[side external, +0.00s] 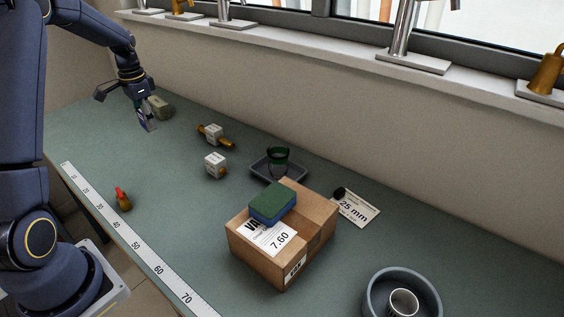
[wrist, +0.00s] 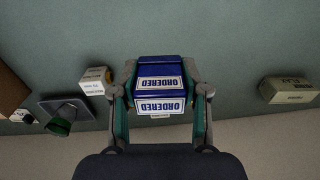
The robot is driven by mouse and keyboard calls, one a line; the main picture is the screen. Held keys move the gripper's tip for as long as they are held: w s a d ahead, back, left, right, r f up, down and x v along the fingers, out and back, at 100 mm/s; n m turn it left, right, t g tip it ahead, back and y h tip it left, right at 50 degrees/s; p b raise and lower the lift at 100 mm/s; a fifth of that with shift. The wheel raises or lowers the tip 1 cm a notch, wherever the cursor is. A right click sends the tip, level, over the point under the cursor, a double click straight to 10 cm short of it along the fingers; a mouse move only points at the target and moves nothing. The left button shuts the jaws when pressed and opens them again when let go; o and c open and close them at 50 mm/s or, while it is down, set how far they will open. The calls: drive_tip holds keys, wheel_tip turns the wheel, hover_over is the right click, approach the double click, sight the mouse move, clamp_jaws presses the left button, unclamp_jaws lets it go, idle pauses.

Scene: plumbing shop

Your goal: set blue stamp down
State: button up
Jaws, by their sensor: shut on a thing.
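The blue stamp (wrist: 160,84) is a blue block with white labels reading "ORDERED". It sits between the two fingers of my gripper (wrist: 160,72), which is shut on it in the wrist view. In the side external view my gripper (side external: 147,120) points down at the far left end of the green counter (side external: 190,220). The stamp is small and mostly hidden by the fingers there. I cannot tell whether its underside touches the counter.
An olive box (side external: 160,107) stands close behind my gripper. Brass fittings with white tags (side external: 215,134), a grey tray (side external: 270,172) with a green cup, and a cardboard box (side external: 270,262) lie rightward. A red-topped fitting (side external: 123,200) is near the ruler.

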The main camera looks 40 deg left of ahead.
drive_tip(key=s+a+f+n, duration=0.1)
drive_tip(key=s+a+f, duration=0.1)
drive_tip(key=s+a, duration=0.15)
hover_over(162, 143)
wheel_tip(162, 143, down, 9)
drive_tip(key=shift+s+r, duration=0.1)
drive_tip(key=shift+f, duration=0.25)
drive_tip(key=shift+a+f, duration=0.1)
drive_tip(key=shift+f, duration=1.4)
drive_tip(key=shift+f, duration=0.1)
drive_tip(key=o, duration=1.1)
